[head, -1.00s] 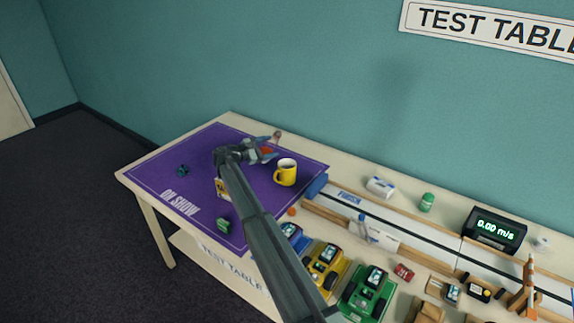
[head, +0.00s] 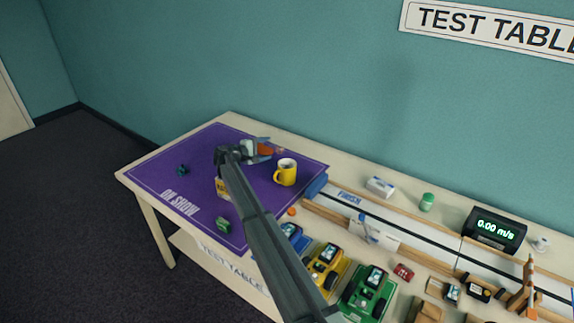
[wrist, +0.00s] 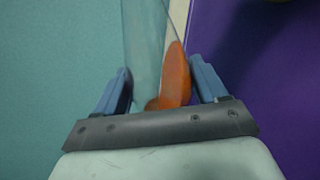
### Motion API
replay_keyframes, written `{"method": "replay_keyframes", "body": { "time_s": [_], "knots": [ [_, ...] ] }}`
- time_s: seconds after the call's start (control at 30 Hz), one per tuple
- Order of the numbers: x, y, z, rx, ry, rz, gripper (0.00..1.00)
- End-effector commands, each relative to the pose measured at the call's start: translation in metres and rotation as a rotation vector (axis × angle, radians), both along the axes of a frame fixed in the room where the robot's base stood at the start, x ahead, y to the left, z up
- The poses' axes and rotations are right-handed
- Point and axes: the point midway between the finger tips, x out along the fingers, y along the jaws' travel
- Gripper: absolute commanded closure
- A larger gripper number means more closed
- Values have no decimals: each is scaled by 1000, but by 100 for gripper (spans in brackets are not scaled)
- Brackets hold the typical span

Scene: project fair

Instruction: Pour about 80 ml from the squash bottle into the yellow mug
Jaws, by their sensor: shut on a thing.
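My gripper (head: 262,149) is shut on the squash bottle (head: 266,150) above the purple mat, to the upper left of the yellow mug (head: 286,173). The clear bottle, with orange squash in it, is tilted over, its far end pointing right towards the mug. In the wrist view the bottle (wrist: 176,78) sits between the two blue fingers (wrist: 160,80), and the orange liquid lies along its right side. No stream is visible.
The purple mat (head: 150,180) covers the table's left end. A small green thing (head: 223,224) and a dark teal one (head: 183,170) lie on it. The track (head: 345,207) and toy cars (head: 326,266) are to the right.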

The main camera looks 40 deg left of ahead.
Motion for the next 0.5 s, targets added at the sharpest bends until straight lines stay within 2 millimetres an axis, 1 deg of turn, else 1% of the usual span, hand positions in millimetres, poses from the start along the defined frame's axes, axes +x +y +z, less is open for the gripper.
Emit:
{"method": "replay_keyframes", "body": {
  "time_s": [0.2,0.37,0.5],
  "knots": [
    [-1,-6,2,121,-17,-1,65],
    [-1,-8,3,178,-25,-1,65],
    [-1,-8,7,213,-31,0,65]
  ]
}}
